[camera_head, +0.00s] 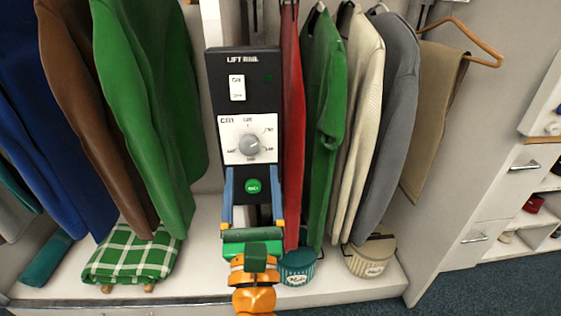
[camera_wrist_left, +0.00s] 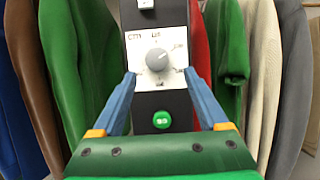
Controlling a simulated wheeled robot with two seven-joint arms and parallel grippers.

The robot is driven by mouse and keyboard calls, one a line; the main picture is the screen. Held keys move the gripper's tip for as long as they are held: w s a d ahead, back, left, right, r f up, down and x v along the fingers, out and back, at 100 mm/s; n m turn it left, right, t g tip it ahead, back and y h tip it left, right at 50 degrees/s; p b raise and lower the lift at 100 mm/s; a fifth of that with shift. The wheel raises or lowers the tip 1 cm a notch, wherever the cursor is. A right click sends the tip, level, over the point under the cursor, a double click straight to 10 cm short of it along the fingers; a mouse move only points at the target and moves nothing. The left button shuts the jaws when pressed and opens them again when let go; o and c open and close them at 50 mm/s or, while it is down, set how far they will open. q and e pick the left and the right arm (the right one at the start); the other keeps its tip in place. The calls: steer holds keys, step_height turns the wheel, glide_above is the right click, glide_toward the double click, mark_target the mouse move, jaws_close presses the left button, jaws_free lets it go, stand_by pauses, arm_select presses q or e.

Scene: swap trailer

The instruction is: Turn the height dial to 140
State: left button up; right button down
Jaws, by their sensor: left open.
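The height dial (camera_head: 250,145) is a round grey knob on a white scale plate marked "cm", on a black panel (camera_head: 262,97) labelled "LIFT RAIL". It also shows in the left wrist view (camera_wrist_left: 157,59), where its pointer seems to lean up and right. The scale numbers are too small to read surely. My left gripper (camera_head: 253,177) is open and empty. Its blue fingers are spread below the dial, either side of the panel's lower part. In the left wrist view the fingertips (camera_wrist_left: 159,75) flank the lower part of the plate. I cannot tell whether they touch the panel.
A green button (camera_head: 253,186) sits below the dial, between my fingers. A white switch (camera_head: 237,87) is above it. Hanging clothes crowd both sides, with a red garment (camera_head: 292,130) close at the right. A checked green cloth (camera_head: 130,258) and a teal tub (camera_head: 298,268) stand below.

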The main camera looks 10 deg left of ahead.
mark_target(247, 149)
arm_select(q)
steer(key=x, duration=0.3)
steer(key=p+x, duration=0.1)
steer(key=shift+w+a+r, duration=0.15)
steer(key=shift+a+r, duration=0.15)
steer(key=shift+a, duration=0.05)
steer(key=shift+w, duration=0.25)
arm_select(e)
steer(key=shift+s+a+r, duration=0.15)
steer(key=shift+a+r, duration=0.5)
steer(key=shift+r, duration=0.25)
